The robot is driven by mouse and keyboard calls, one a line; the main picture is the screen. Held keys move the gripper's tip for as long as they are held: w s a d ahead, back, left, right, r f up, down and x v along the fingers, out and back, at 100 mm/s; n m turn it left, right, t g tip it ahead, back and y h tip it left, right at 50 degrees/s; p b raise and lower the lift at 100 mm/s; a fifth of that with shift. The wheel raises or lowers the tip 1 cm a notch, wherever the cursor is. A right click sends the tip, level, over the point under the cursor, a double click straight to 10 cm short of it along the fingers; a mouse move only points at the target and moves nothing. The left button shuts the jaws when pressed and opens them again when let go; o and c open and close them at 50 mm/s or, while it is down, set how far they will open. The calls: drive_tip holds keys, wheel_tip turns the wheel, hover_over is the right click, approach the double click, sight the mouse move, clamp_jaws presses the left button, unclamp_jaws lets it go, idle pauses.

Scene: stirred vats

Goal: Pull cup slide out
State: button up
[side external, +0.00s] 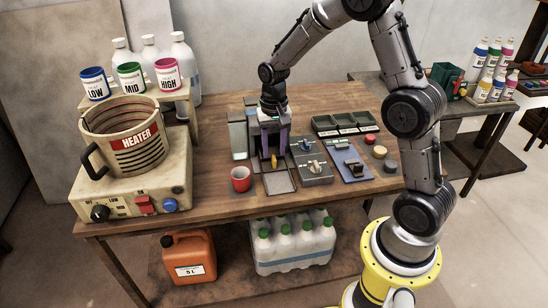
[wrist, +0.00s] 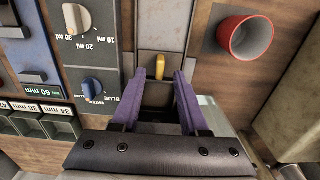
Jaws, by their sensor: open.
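The cup slide shows as a small yellow handle (side external: 274,161) low on the front of the grey dispenser (side external: 238,135). The handle also shows in the wrist view (wrist: 159,66), sticking out over a grey plate. My gripper (side external: 274,152) is open, its two purple fingers pointing down at the front of the dispenser. In the wrist view my gripper (wrist: 157,80) has one finger towards each side of the handle, with gaps visible. The handle appears just beyond the fingertips; I cannot tell whether it lies at their depth. The rest of the slide is hidden.
A red cup (side external: 240,178) stands left of a pale square plate (side external: 279,182) in front of the dispenser. A grey dial box (side external: 311,165) and a blue panel (side external: 350,160) stand to the right. The heater pot (side external: 128,140) is at the left.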

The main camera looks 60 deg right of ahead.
sight(274, 157)
drive_tip(key=shift+f, duration=1.8)
clamp_jaws()
